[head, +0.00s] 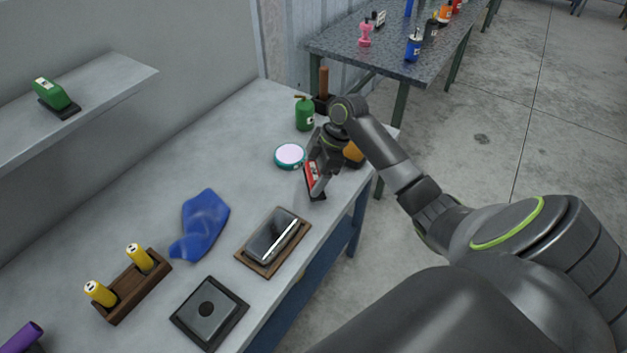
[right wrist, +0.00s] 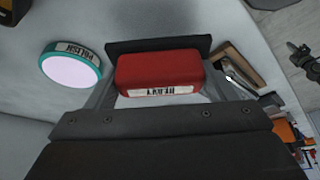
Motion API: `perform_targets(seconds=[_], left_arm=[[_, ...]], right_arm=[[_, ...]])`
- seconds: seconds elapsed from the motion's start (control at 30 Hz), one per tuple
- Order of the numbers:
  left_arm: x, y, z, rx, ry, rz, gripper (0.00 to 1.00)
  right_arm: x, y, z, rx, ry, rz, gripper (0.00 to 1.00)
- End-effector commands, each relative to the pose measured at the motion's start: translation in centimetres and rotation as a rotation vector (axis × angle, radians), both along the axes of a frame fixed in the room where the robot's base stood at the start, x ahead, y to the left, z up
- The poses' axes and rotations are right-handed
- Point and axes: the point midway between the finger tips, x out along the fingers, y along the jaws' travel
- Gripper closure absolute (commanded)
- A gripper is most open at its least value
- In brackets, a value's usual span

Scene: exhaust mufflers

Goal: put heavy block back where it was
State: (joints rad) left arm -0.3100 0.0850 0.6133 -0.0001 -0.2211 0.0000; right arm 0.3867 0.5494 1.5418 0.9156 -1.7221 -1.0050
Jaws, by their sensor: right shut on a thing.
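My right gripper (head: 313,178) is shut on a red block (right wrist: 158,74) with a white label, its fingers on either side. The label's print is too unclear for me to read surely. A dark plate (right wrist: 150,43) shows along the block's far side; I cannot tell whether the block touches the table. In the head view the red block (head: 312,172) is at the table's right edge, partly hidden by the gripper. A green block (head: 52,93) with a pale label sits on a black base on the shelf. My left gripper is not in view.
A round teal polish tin (head: 290,156) and a green canister (head: 304,114) stand close to the gripper. A wooden tray (head: 272,243), a black square plate (head: 209,312), a blue cloth (head: 204,224) and a wooden holder (head: 133,287) lie nearer. The shelf (head: 100,90) has free room.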

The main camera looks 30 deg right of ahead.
Motion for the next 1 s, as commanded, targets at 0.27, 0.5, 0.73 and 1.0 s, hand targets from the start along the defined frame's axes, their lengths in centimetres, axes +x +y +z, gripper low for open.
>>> perform_targets(seconds=[0.27, 0.5, 0.73, 1.0], left_arm=[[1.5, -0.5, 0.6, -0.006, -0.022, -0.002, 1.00], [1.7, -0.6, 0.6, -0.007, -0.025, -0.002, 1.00], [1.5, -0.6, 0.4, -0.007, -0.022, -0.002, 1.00], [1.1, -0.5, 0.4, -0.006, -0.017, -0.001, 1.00]], right_arm=[[-0.1, 0.1, -3.4, 0.002, 0.001, 0.001, 0.44], [0.0, 0.0, -3.6, -0.001, 0.000, 0.001, 0.44], [0.0, 0.0, -3.9, -0.001, 0.001, 0.000, 0.10], [0.0, 0.0, -3.9, -0.001, 0.000, 0.000, 0.01]])
